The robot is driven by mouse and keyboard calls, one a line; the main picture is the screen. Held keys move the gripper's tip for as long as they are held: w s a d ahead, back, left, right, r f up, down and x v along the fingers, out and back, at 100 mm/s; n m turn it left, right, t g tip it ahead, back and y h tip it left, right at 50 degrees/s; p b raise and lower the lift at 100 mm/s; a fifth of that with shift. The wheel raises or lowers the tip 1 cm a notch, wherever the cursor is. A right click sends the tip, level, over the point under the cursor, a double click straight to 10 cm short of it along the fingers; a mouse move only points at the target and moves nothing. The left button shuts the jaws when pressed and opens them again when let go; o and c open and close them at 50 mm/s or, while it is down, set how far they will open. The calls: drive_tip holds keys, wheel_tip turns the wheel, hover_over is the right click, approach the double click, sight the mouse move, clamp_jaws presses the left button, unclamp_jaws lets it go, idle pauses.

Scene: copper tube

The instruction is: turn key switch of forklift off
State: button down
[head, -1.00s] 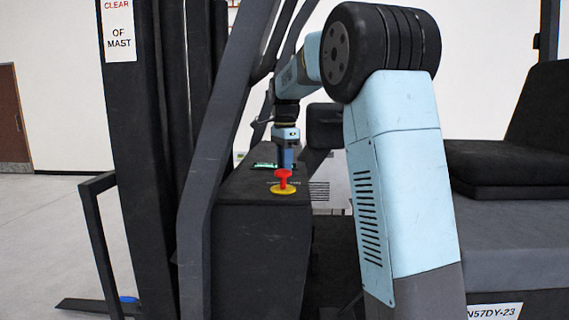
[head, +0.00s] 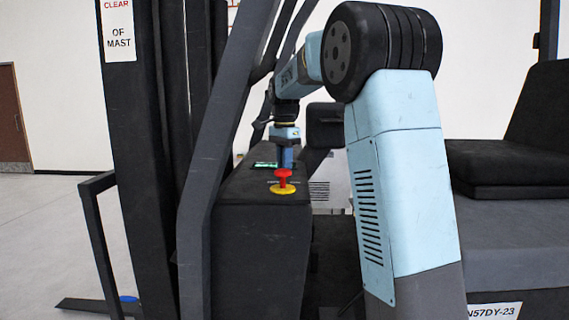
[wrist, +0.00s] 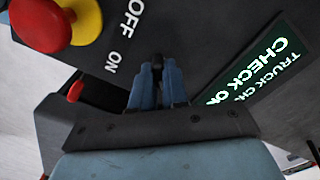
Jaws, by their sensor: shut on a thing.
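The key switch (wrist: 157,62) shows as a small dark piece between my fingertips in the wrist view, on the dark console beside the white "OFF" and "ON" labels (wrist: 122,35). My gripper (wrist: 157,72) points at the console and is shut on the key; its blue fingers hide most of it. I cannot tell which label the key points to. In the head view, my gripper (head: 285,160) reaches down to the console top (head: 240,188), behind the red button, and the key is hidden there.
A red stop button on a yellow base (head: 283,182) stands close to my gripper; it also shows in the wrist view (wrist: 45,22). A lit green display (wrist: 255,85) lies on the other side. Grey frame posts (head: 205,170) and a black seat (head: 500,150) flank the console.

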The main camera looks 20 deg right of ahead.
drive_tip(key=n, duration=0.5)
drive_tip(key=shift+r+n, duration=0.1)
drive_tip(key=shift+n, duration=2.3)
drive_tip(key=shift+w, duration=0.1)
drive_tip(key=c, duration=1.1)
unclamp_jaws()
drive_tip(key=shift+c, duration=0.2)
wheel_tip(320, 180, up, 14)
drive_tip(key=shift+f, duration=0.2)
